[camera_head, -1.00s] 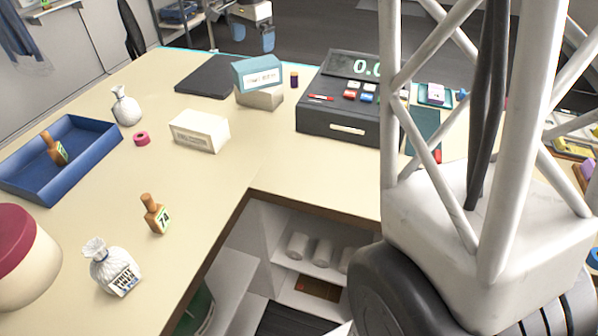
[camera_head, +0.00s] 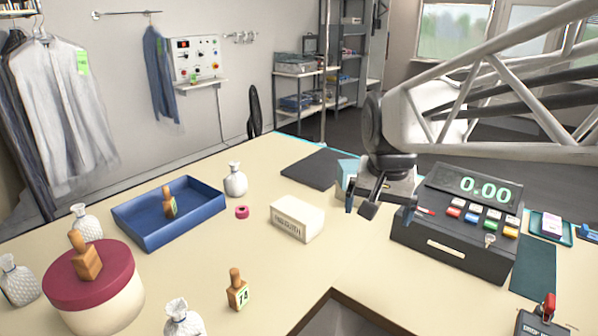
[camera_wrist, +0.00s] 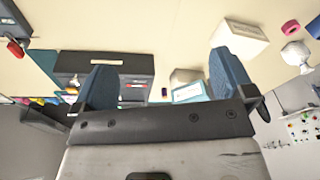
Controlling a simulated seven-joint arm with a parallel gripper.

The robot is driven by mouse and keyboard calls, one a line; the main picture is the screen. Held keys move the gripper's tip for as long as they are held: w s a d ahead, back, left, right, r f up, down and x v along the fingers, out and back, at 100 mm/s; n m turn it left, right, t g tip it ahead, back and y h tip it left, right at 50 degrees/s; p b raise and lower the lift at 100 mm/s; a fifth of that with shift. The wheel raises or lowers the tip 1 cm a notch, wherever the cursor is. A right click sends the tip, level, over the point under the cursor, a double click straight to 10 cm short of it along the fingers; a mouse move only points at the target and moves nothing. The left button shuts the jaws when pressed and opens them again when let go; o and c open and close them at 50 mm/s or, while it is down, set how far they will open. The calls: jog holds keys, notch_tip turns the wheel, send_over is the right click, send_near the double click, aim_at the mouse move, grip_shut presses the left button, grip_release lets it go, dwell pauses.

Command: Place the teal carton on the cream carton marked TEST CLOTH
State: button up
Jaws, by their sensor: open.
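The teal carton (camera_head: 347,168) is mostly hidden behind my gripper in the head view. In the wrist view the teal carton (camera_wrist: 190,92) shows a pale label and adjoins a pale carton (camera_wrist: 184,75). Another cream carton (camera_head: 297,218), with dark print too small to read, stands on the counter left of my gripper; it also shows in the wrist view (camera_wrist: 241,37). I cannot tell which pale carton reads TEST CLOTH. My gripper (camera_head: 380,207) is open and empty, pointing down in front of the teal carton. Its blue fingers (camera_wrist: 160,62) are wide apart.
The till (camera_head: 458,222) stands close to the right of my gripper. A dark mat (camera_head: 310,168) lies behind. A blue tray (camera_head: 150,232) holding a stamp, a pink tape roll (camera_head: 242,211) and white bags stand left. The counter between is fairly clear.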

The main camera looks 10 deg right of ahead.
jog(key=s+a+f+n, duration=0.1)
jog(key=s+f+n, duration=0.1)
jog(key=s, duration=0.5)
jog(key=s+f+n, duration=0.2)
jog(key=s+f, duration=0.2)
jog(key=s, duration=0.3)
jog(key=shift+s+a+f+n+t, duration=0.15)
jog(key=shift+s+a+n+t, duration=0.1)
jog(key=shift+a+n+t, duration=0.1)
